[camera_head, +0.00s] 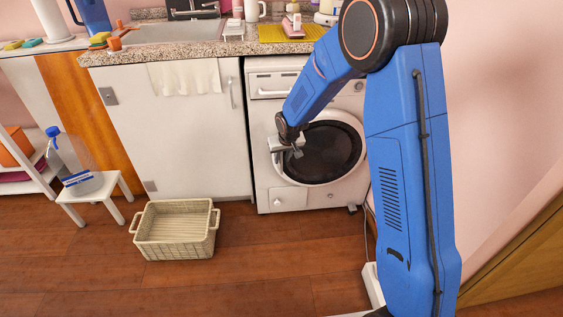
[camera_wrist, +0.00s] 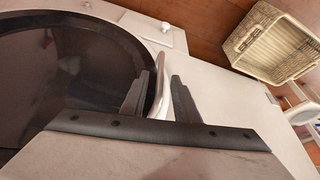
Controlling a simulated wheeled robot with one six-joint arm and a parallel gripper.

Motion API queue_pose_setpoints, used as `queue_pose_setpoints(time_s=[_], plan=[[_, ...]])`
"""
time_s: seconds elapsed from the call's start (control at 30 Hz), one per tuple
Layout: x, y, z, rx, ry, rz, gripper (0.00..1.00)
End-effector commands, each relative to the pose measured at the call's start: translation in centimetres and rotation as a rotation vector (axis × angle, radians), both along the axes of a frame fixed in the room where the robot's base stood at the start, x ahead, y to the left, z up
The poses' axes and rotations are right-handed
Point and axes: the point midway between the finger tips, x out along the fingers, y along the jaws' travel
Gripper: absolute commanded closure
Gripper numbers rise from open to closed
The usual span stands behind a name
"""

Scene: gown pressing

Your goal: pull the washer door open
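The white washer (camera_head: 262,110) stands under the counter, partly hidden behind my blue arm. Its round door (camera_head: 325,150), with a dark glass and a pale ring, looks shut against the front. The dark glass fills the left of the wrist view (camera_wrist: 60,75). My gripper (camera_head: 293,150) is at the door's left edge. In the wrist view its two dark fingers (camera_wrist: 162,92) stand apart, with the pale curved door handle (camera_wrist: 160,88) between them. The handle lies close to the left finger, and a gap shows to the right finger. Whether either finger touches it is unclear.
A wicker basket (camera_head: 146,243) sits on the wooden floor left of the washer. A white cabinet door (camera_head: 180,135) adjoins the washer. The floor in front of the washer is clear. A pink wall is at right.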

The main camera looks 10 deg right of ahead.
Motion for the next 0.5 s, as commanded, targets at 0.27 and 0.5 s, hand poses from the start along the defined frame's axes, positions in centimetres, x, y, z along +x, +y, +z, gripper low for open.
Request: queue_pose_setpoints(time_s=[0.27, 0.5], plan=[[1.0, 0.2, -2.6, 0.000, 0.001, 0.000, 0.72], [1.2, 0.2, -3.0, 0.000, 0.000, 0.000, 0.72]])
